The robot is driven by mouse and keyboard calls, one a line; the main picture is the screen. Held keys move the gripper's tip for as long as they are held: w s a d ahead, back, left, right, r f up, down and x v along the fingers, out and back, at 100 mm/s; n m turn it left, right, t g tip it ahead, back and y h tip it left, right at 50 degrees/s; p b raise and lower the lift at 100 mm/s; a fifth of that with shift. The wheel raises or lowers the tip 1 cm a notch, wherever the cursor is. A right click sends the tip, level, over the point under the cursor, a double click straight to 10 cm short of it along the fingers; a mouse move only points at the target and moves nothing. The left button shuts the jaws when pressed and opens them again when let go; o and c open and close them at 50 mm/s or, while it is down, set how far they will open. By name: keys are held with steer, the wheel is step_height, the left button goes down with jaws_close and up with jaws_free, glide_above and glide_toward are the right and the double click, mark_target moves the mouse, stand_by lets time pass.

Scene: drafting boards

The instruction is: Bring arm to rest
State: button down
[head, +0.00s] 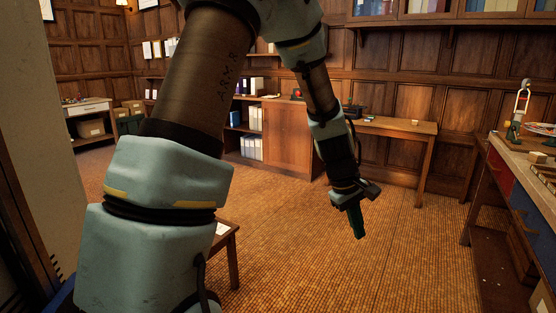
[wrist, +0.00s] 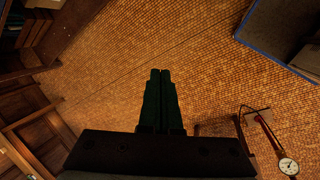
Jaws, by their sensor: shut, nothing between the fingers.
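My arm reaches up and across the head view and bends down at its far end. My gripper (head: 357,226) points down over the open floor in the middle of the room. In the wrist view my gripper (wrist: 160,72) shows its two dark green fingers pressed side by side, with nothing between them. Only floor shows beyond the fingertips.
A cluttered workbench (head: 541,163) stands at the right edge. A wooden table (head: 400,126) and a cabinet with shelves (head: 283,135) stand along the back wall. A low wooden piece (head: 230,240) is partly hidden behind my arm. The brown floor (head: 400,270) is clear below the gripper.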

steer(key=s+a+r+m+y, duration=0.2)
steer(key=a, duration=1.3)
steer(key=s+a+r+m+t+y, duration=0.1)
steer(key=s+a+r+m, duration=0.1)
steer(key=a, duration=1.3)
steer(key=shift+a+m+t+y, duration=0.3)
steer(key=shift+a+m+y, duration=0.1)
steer(key=shift+r, duration=0.1)
